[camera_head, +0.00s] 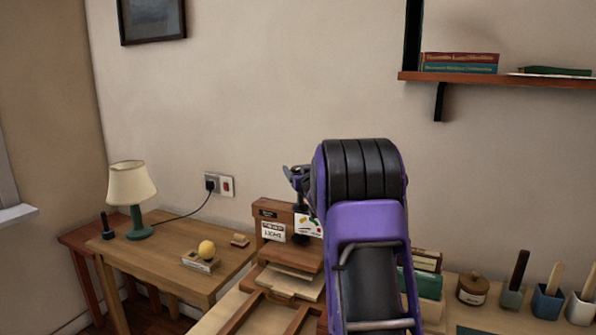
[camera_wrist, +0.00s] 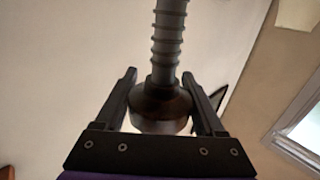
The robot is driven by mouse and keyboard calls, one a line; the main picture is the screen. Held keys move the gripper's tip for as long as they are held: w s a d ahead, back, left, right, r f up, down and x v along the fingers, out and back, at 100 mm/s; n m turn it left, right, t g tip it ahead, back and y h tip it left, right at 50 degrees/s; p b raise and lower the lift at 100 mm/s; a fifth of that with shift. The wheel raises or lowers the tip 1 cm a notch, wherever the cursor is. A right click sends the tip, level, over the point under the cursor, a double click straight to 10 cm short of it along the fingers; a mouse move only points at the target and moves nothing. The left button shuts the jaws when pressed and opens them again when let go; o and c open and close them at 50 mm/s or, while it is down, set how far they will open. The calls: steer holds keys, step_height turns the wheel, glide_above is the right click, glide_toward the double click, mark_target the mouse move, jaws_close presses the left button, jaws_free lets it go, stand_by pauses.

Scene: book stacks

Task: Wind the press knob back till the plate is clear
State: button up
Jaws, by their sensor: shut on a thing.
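My gripper (camera_wrist: 160,78) has a finger on each side of the dark round press knob (camera_wrist: 160,108) and is shut on it. A grey threaded screw (camera_wrist: 168,40) runs from the knob to the top of the wrist view. In the head view my gripper (camera_head: 296,177) is above the wooden press (camera_head: 270,213), partly hidden by my arm. A dark piece of the screw (camera_head: 301,203) shows below it. The press's plate is hidden or cannot be made out, so I cannot tell its gap.
Pale boards or papers (camera_head: 292,282) lie in front of the press. Books (camera_head: 428,284), a lidded jar (camera_head: 472,288) and several pots (camera_head: 548,301) stand to the right.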

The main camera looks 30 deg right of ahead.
steer(key=shift+f, duration=0.35)
steer(key=o, duration=1)
steer(key=shift+o, duration=1.7)
steer(key=shift+r, duration=0.15)
steer(key=shift+s, duration=0.15)
steer(key=s+a, duration=0.3)
steer(key=s, duration=1.4)
steer(key=shift+a, duration=0.2)
